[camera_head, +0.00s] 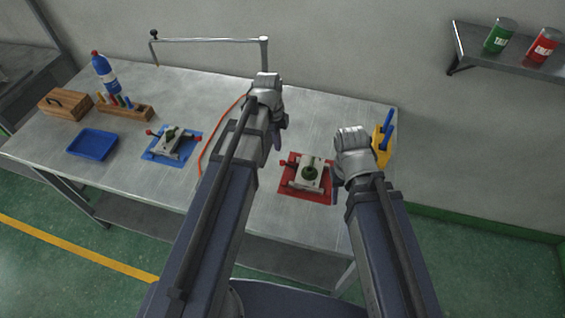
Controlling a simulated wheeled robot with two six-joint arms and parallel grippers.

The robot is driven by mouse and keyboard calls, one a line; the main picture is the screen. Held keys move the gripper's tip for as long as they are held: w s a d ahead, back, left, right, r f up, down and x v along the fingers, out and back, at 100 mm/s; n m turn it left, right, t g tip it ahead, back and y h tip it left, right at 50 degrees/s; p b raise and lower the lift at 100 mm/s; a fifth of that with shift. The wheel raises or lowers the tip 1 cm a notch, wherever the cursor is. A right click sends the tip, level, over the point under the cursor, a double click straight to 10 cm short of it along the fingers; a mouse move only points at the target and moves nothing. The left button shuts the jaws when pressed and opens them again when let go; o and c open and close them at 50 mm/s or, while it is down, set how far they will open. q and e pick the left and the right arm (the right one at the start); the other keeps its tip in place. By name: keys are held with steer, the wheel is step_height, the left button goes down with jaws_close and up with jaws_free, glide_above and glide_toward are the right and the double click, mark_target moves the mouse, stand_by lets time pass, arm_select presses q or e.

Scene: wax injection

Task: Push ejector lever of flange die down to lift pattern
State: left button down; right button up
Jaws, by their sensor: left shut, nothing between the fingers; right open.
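Two dies lie on the workbench. One metal die (173,141) with a green part and red-knobbed handles sits on a blue mat (155,157) left of my arms. I cannot tell which is the flange die, nor pick out an ejector lever. My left gripper (279,143) is shut and empty, above the bench left of the red mat. My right gripper (337,190) is open, at the red mat's right edge; its wrist hides part of the fingers.
A blue tray (92,143), a wooden rack of tools (125,112), a wooden box (65,103) and a blue bottle (104,72) stand at the left. An orange hose (205,143) runs across the bench. A yellow holder (382,150) stands right of my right wrist.

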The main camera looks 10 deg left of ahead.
mark_target(281, 161)
arm_select(q)
steer(key=shift+d+f+b, duration=0.2)
steer(key=shift+f+b, duration=1.4)
steer(key=shift+f, duration=0.1)
steer(key=shift+d+f+b, duration=0.15)
steer(key=shift+f+b, duration=1.4)
steer(key=shift+f, duration=0.1)
arm_select(e)
steer(key=shift+f, duration=3.4)
arm_select(q)
step_height(281, 161, down, 3)
steer(key=b, duration=0.2)
steer(key=shift+r+b, duration=0.2)
steer(key=shift+b, duration=0.1)
arm_select(e)
step_height(281, 161, down, 2)
steer(key=shift+f, duration=0.2)
arm_select(q)
steer(key=shift+a+r+p, duration=0.1)
steer(key=shift+r+p, duration=0.3)
arm_select(e)
steer(key=shift+r, duration=0.35)
arm_select(q)
steer(key=shift+a+r+p, duration=0.25)
steer(key=shift+a, duration=0.5)
steer(key=shift+a+r+p, duration=0.2)
steer(key=shift+a, duration=0.55)
arm_select(e)
steer(key=shift+r, duration=0.45)
